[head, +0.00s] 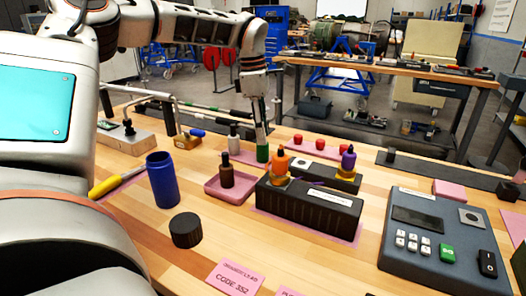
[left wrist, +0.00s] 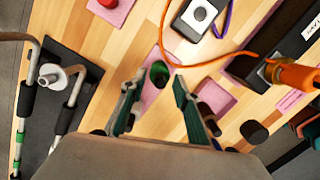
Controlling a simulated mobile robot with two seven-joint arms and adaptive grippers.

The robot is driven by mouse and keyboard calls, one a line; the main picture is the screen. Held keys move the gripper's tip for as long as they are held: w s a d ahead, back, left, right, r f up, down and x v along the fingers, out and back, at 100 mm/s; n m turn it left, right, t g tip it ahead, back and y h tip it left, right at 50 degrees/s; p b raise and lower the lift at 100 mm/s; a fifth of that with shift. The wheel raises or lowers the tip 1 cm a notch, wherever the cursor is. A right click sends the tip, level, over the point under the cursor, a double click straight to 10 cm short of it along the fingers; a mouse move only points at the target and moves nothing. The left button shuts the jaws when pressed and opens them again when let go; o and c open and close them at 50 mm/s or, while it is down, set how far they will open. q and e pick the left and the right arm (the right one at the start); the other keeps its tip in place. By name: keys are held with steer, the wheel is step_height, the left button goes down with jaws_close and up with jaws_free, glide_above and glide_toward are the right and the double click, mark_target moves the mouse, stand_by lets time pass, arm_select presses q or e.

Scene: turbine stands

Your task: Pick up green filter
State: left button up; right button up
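The green filter (head: 263,153) is a small green cylinder standing upright on the workbench, behind the black block with the orange piece. In the left wrist view the green filter (left wrist: 160,73) shows its round dark top, on a pink mat. My left gripper (head: 259,122) points down at it from above. In the left wrist view my left gripper (left wrist: 158,80) is open, with its fingertips on either side of the green filter. Nothing is gripped; whether the fingers touch the filter cannot be told. My right gripper is not in view.
A white-capped grey bottle (head: 234,137) stands to the left and a brown bottle (head: 227,172) sits in a pink tray (head: 212,187) in front. A black block (head: 318,209), an orange piece (head: 280,161) and a purple piece (head: 348,157) are close by. A blue container (head: 163,184) stands nearer.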

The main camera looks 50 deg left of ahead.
arm_select(q)
jaws_close()
steer(key=shift+r, duration=0.1)
